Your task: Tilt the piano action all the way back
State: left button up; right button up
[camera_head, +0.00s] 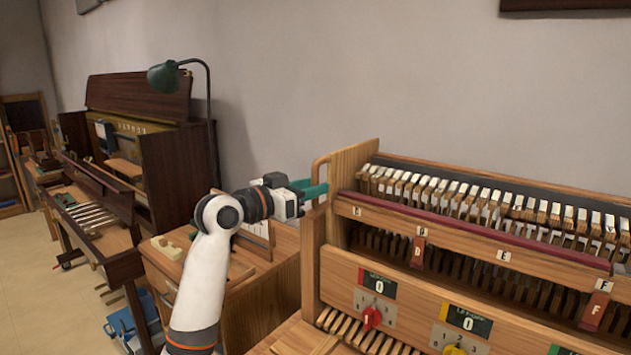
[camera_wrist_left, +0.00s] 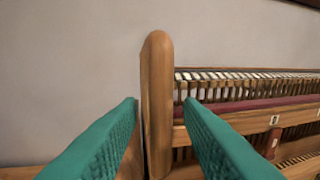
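The piano action (camera_head: 450,235) is a wooden frame with rows of white-topped hammers (camera_head: 490,205) and a dark red rail, at the right of the head view. My left gripper (camera_head: 311,189) has green fingers and is at this handle. In the left wrist view the open fingers (camera_wrist_left: 160,108) lie on either side of the upright wooden bar (camera_wrist_left: 158,95), with narrow gaps visible. I cannot tell how deep the bar sits between them. My right gripper is not in view.
Below the action are panels with a red knob (camera_head: 372,318) and a yellow knob (camera_head: 453,349). A dark upright piano (camera_head: 170,165) and a green lamp (camera_head: 164,75) stand at the left. A bare wall (camera_head: 330,70) is behind the action.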

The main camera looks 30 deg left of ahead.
pick_arm(q)
jog(key=shift+w+d, duration=0.2)
jog(key=shift+w, duration=0.5)
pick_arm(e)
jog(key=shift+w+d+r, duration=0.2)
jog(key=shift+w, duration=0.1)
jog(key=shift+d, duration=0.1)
pick_arm(q)
grip_shut()
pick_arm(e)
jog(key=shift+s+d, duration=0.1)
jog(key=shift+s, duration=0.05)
